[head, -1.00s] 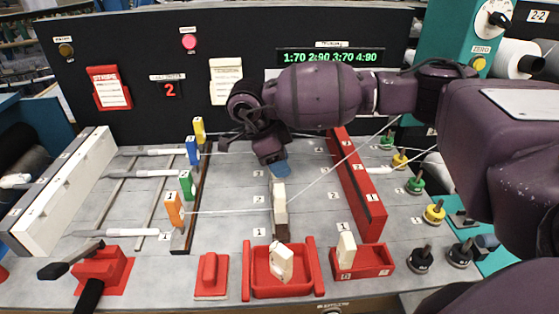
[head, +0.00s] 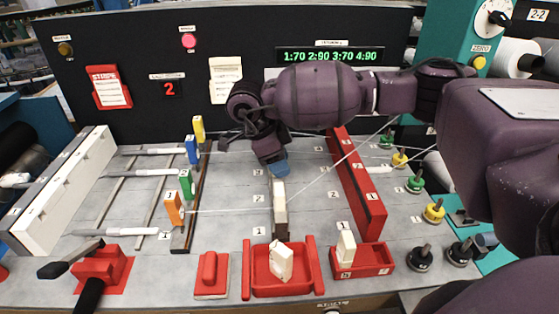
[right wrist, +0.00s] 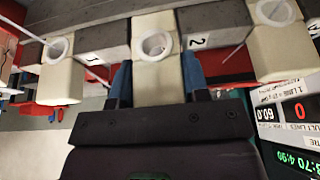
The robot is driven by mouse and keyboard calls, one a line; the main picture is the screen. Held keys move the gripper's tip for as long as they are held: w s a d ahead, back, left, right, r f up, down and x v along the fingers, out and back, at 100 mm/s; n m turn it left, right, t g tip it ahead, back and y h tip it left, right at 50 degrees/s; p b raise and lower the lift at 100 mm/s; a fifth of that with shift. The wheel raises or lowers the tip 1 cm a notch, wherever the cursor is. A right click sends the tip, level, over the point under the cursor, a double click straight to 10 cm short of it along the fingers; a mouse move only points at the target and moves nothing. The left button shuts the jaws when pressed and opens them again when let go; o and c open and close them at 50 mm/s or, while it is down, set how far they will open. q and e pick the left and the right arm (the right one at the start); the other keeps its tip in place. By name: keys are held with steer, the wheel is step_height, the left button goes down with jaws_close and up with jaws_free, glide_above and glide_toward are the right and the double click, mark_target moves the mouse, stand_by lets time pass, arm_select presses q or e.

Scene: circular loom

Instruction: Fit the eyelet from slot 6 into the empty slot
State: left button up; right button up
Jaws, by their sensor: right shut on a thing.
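My right gripper (head: 279,171) reaches over the central rail with its blue fingertips down. In the right wrist view its two blue fingers (right wrist: 156,84) are shut on a white eyelet block (right wrist: 153,47) with a ring in its top. This block stands in line with the dark rail, between labels 1 and 2; whether it is fully seated is hidden. Other white eyelets stand to its left (right wrist: 61,70) and right (right wrist: 280,52). A white eyelet (head: 346,247) stands upright in a red holder (head: 375,262) at front right. My left gripper is not in view.
A red tray (head: 309,284) at front centre holds a tilted white piece (head: 281,261). A long red bar (head: 362,190) stands right of the rail. Coloured tabs (head: 173,208) line the left, and threads cross the plate.

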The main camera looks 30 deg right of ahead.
steer(key=shift+s+f, duration=0.1)
steer(key=shift+f, duration=0.15)
steer(key=shift+f, duration=0.1)
steer(key=o, duration=1)
steer(key=shift+o, duration=0.5)
steer(key=shift+f, duration=0.1)
steer(key=shift+s+f, duration=0.1)
steer(key=v, duration=1.2)
steer(key=shift+d, duration=0.35)
